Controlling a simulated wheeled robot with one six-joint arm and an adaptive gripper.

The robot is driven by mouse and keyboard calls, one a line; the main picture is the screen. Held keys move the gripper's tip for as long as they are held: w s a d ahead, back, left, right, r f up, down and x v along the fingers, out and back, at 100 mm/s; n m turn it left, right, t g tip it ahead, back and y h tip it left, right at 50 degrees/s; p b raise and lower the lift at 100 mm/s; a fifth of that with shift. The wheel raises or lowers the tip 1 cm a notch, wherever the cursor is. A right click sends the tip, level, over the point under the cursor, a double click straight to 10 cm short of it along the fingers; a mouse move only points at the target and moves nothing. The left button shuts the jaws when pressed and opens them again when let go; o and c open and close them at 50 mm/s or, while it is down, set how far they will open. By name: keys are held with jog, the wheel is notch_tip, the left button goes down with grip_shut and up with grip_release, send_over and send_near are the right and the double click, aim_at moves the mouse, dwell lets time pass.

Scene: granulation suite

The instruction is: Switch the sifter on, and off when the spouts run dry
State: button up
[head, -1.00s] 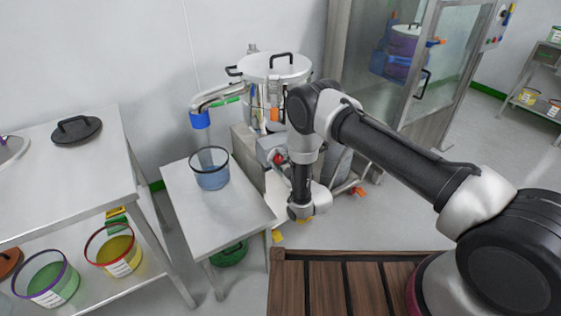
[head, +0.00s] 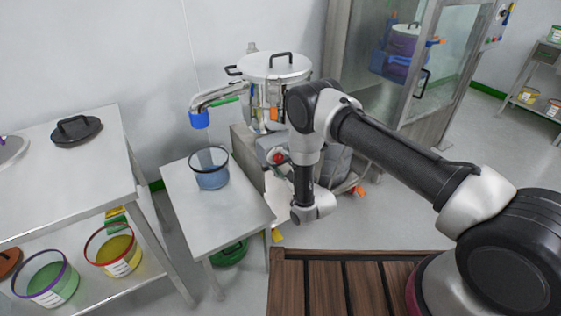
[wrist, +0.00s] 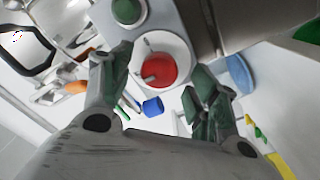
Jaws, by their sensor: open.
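The sifter (head: 275,68) is a silver drum with a black-handled lid, behind the small table. Its spout ends in a blue sleeve (head: 199,119) above a blue tub (head: 211,178). I see no stream between them. A grey control box below the drum carries a red button (head: 278,157). In the wrist view the red button (wrist: 157,69) sits in a white ring between my fingers, with a green button (wrist: 126,11) beyond it. My gripper (wrist: 160,80) is open and empty, facing the red button. Contact cannot be told. The head view mostly hides the fingers behind my wrist.
A steel table (head: 225,215) holds the tub. A bench (head: 60,185) at left has a black lid (head: 76,131) on top and tubs on its lower shelf. A glass-doored cabinet (head: 408,75) stands right of the sifter. Floor at right is open.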

jog(key=v, duration=1)
jog(key=shift+d, duration=0.1)
